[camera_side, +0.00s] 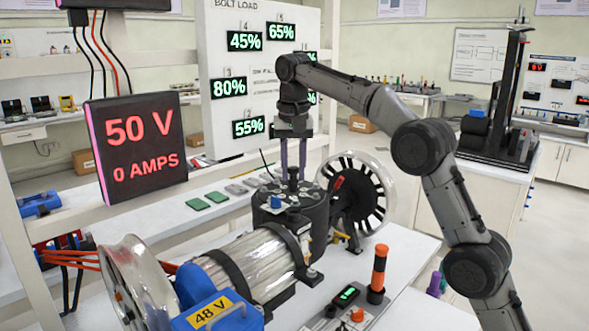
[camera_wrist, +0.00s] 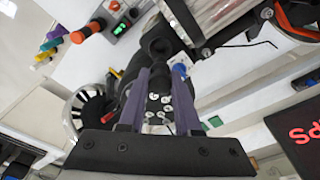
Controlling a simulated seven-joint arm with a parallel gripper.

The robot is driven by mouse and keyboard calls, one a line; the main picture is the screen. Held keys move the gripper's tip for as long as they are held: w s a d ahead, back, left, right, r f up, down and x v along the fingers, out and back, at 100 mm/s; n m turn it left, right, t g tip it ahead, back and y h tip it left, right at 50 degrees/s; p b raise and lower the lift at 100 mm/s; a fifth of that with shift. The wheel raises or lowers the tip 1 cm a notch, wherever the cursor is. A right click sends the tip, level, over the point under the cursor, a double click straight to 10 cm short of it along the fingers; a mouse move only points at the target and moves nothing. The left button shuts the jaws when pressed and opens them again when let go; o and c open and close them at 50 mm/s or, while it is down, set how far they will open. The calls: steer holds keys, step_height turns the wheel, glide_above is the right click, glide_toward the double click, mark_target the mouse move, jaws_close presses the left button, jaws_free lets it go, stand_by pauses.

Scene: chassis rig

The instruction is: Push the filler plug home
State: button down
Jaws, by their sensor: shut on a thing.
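My gripper (camera_side: 293,172) points straight down over the black round housing (camera_side: 305,222) in the middle of the chassis rig. Its two purple fingers are shut on a dark plug (camera_side: 293,182), whose lower end is at or just above the housing's top; I cannot tell how deep it sits. Pale bolt heads show on the housing between the fingers. The opening under the plug is hidden.
A blue cap (camera_side: 276,202) stands on the housing beside the plug. A silver ribbed cylinder (camera_side: 252,262) and blue 48 V box (camera_side: 212,310) lie in front. A spoked wheel (camera_side: 362,195) stands behind right. An orange-topped post (camera_side: 379,265) stands on the bench.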

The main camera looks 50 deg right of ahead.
mark_target(293, 192)
steer(key=shift+f, duration=2.15)
steer(key=shift+f, duration=1.6)
steer(key=c, duration=0.5)
jaws_free()
steer(key=shift+r, duration=0.15)
